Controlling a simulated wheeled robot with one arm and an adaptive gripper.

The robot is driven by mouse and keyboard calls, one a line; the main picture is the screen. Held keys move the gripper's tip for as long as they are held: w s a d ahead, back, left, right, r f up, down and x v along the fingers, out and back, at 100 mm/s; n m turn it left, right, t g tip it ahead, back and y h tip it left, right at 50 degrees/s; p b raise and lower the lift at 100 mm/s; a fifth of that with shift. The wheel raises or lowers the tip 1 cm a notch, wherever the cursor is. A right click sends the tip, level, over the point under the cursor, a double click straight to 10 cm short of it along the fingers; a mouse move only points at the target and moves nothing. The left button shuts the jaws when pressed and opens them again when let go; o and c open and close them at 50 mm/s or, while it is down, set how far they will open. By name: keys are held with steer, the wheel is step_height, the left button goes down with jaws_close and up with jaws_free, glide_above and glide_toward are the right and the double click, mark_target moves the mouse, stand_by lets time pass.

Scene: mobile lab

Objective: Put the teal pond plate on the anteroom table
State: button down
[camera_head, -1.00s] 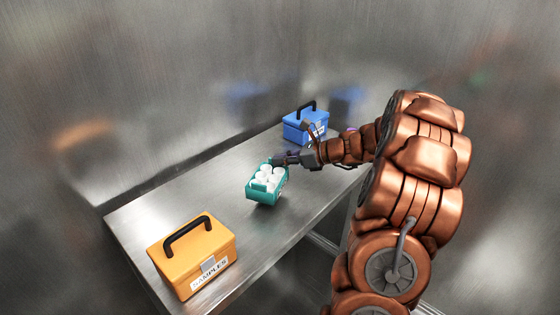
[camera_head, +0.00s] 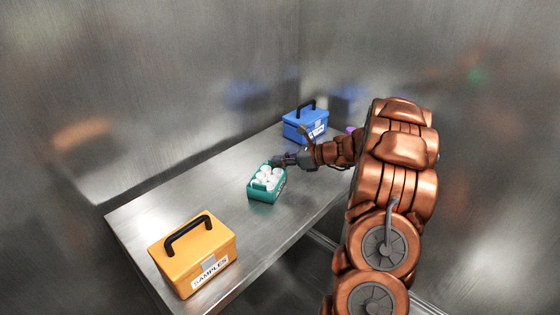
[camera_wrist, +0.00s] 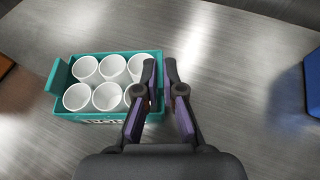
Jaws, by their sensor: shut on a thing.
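The teal pond plate (camera_head: 262,195) is a small teal tray with raised walls, holding several white cups. It looks level, on or just above the metal table (camera_head: 215,180), between the orange and blue boxes; I cannot tell whether it bears fully on the top. In the wrist view the plate (camera_wrist: 57,78) lies left of centre, with part of its right end hidden by a finger. My gripper (camera_head: 280,161) is shut on the plate's right end wall. In the wrist view my gripper (camera_wrist: 162,92) has its two fingers close together there.
An orange box (camera_head: 192,255) labelled SAMPLES, with a black handle, stands at the table's near end. A blue box (camera_head: 305,126) stands at the far end. A small purple thing (camera_head: 350,130) shows behind my arm. Table space around the plate is clear. Metal walls enclose the table.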

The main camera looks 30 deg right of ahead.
steer(key=shift+f, duration=0.1)
steer(key=c, duration=1.3)
jaws_free()
